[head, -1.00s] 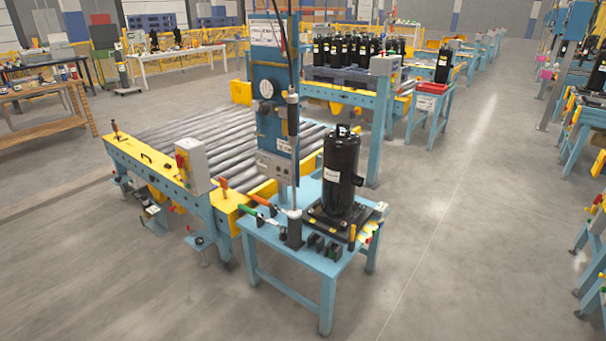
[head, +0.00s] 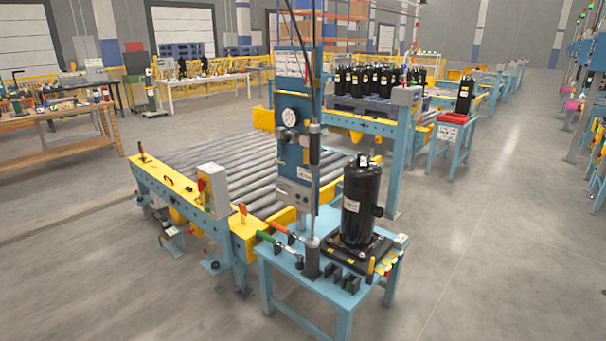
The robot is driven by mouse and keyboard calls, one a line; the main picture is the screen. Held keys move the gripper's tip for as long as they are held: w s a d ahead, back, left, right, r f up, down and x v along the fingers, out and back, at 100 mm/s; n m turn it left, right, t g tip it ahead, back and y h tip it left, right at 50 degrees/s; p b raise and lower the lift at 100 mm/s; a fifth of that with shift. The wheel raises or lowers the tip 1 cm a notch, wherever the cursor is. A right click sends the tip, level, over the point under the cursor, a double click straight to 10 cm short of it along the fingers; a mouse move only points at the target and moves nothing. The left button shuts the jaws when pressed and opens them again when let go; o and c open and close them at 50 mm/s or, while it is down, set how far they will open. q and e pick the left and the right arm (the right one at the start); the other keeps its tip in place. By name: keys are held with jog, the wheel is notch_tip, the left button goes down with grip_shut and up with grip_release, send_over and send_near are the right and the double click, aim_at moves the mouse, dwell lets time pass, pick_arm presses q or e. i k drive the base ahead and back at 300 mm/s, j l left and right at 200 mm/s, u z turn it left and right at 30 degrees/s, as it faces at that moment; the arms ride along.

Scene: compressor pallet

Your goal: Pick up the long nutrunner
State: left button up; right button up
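A long slim upright tool (head: 314,150), which looks like the long nutrunner, stands in front of the blue column of the workstation. Cables run up from its top, and its lower end reaches a dark cylindrical holder (head: 312,262) on the blue table. A black compressor (head: 360,205) stands upright on a dark base just right of it. Neither of my grippers is in view.
The blue table (head: 335,297) also holds a green-handled tool (head: 265,237) and small dark blocks. A roller conveyor (head: 215,170) with a yellow frame lies behind and left. The grey floor (head: 480,260) at the right is clear.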

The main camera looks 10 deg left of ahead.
aim_at(312, 241)
jog(key=i+l+u, duration=0.2)
jog(key=u, duration=0.25)
jog(key=i+l+u, duration=0.15)
jog(key=u, duration=0.3)
jog(key=i+l+u, duration=0.1)
jog(key=l, duration=0.2)
jog(key=i+l+u, duration=0.15)
jog(key=l, duration=0.2)
jog(key=l+u, duration=0.1)
jog(key=l, duration=0.2)
jog(key=i+l, duration=0.15)
jog(key=l, duration=0.3)
jog(key=i+l+u, duration=0.1)
jog(key=l, duration=0.35)
jog(key=i+l, duration=0.1)
jog(key=l, duration=0.35)
jog(key=i+l, duration=0.15)
jog(key=l, duration=0.35)
jog(key=i+l+u, duration=0.1)
jog(key=l, duration=0.35)
jog(key=i+l, duration=0.1)
jog(key=l, duration=0.35)
